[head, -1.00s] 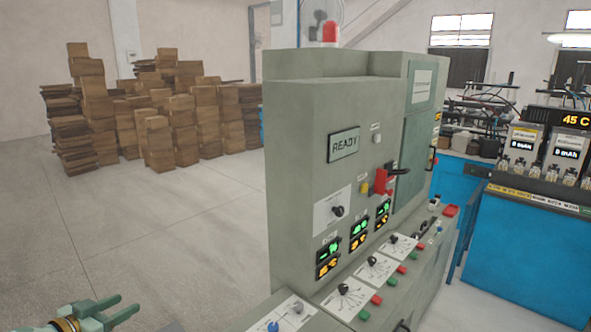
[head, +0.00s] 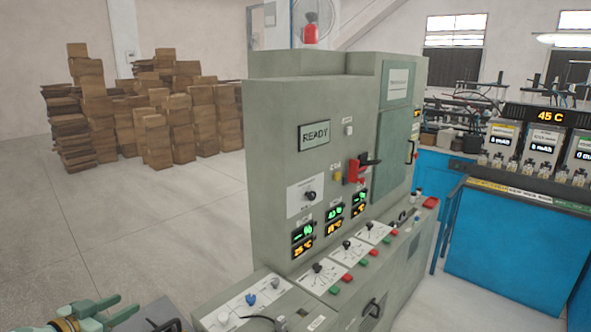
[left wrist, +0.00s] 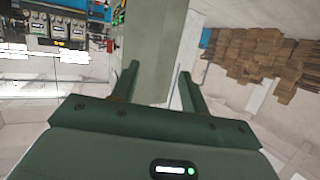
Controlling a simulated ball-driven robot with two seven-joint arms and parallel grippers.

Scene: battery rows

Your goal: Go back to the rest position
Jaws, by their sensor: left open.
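My left gripper (head: 128,306) is at the lower left of the head view, with its two green fingers apart and nothing between them. It is to the left of the grey-green control cabinet (head: 272,130) and apart from it. In the left wrist view the same open gripper (left wrist: 157,80) points toward a plain grey face of the cabinet (left wrist: 158,50), with a gap between. My right gripper is not in either view.
The cabinet's sloping control desk (head: 335,277) with knobs and buttons fills the lower middle. Brown stacked boxes (head: 155,140) stand at the back left. A blue bench (head: 510,240) with battery testers stands at the right. The floor (head: 130,220) at the left is clear.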

